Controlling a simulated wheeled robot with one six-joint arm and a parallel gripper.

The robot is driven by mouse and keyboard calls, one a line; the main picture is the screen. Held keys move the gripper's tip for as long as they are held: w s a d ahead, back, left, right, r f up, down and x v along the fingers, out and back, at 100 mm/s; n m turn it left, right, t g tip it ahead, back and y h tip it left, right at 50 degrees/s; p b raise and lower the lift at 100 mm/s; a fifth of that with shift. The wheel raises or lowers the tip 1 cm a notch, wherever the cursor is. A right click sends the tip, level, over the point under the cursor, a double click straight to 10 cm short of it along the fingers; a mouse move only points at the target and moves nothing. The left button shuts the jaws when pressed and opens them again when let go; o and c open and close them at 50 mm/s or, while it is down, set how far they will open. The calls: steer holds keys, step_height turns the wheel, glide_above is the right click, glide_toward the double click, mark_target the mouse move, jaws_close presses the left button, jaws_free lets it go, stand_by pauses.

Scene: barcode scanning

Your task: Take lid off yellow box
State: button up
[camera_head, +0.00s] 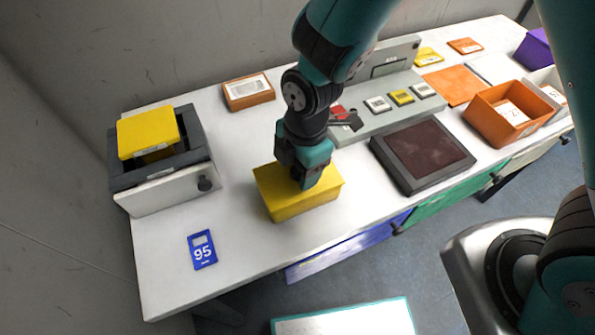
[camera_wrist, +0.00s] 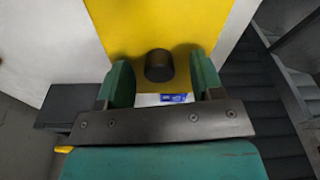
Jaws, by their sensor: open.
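The yellow box (camera_head: 287,208) stands on the white table below my gripper (camera_head: 306,180). In the wrist view its yellow top (camera_wrist: 140,25) fills the upper middle. A dark round knob (camera_wrist: 158,65) stands on that top. My gripper (camera_wrist: 162,76) is open, with one green finger on each side of the knob. A gap shows between the knob and each finger, so it is not clamped. In the head view my gripper hides the knob and part of the top. I cannot see the seam between lid and box.
A grey and white drawer unit (camera_head: 160,192) with a yellow block (camera_head: 147,133) on top stands at the left. A blue card numbered 95 (camera_head: 202,250) lies front left. A dark framed pad (camera_head: 422,155) and an orange bin (camera_head: 509,115) are to the right. Bare table surrounds the box.

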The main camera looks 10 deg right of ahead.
steer(key=c, duration=1)
